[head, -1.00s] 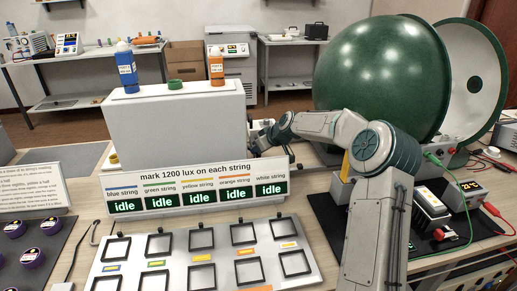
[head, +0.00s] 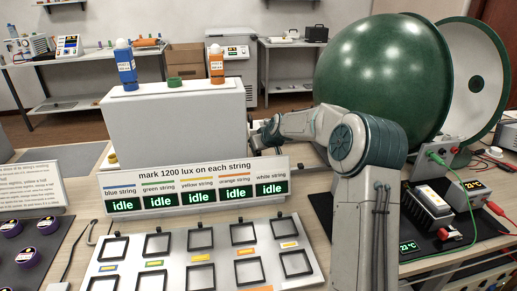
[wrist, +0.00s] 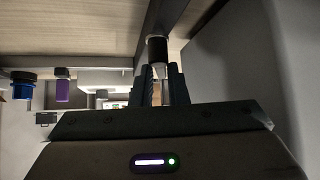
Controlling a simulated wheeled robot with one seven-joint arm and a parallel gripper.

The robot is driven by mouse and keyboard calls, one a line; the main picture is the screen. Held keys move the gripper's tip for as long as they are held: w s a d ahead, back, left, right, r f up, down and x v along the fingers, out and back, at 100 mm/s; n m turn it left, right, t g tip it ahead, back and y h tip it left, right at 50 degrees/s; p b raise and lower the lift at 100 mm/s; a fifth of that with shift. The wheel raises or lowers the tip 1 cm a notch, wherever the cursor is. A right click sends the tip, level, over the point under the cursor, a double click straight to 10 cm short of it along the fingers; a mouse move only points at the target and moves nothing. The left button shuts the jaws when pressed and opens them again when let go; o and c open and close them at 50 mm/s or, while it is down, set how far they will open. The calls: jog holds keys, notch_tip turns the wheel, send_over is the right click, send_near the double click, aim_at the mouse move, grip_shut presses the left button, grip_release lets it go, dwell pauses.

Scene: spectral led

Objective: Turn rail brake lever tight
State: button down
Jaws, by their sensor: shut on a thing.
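The rail brake lever shows in the wrist view as a short black cylinder (wrist: 157,48) with a pale end, beside a grey rail-like bar (wrist: 164,15). My gripper (wrist: 161,76) has its two dark fingers close on either side of that pale end and is shut on it.
The white box (head: 180,130) stands left of my gripper, with bottles on top. The sign (head: 195,183) and panel of square frames (head: 200,262) lie in front. A large green sphere (head: 385,75) stands at right, close to my arm. Blue and purple things (wrist: 63,88) show in the wrist view.

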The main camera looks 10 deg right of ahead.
jog(key=shift+s+f, duration=0.1)
jog(key=shift+f, duration=0.1)
jog(key=c, duration=1.5)
grip_release()
jog(key=shift+o, duration=0.2)
jog(key=shift+r, duration=0.1)
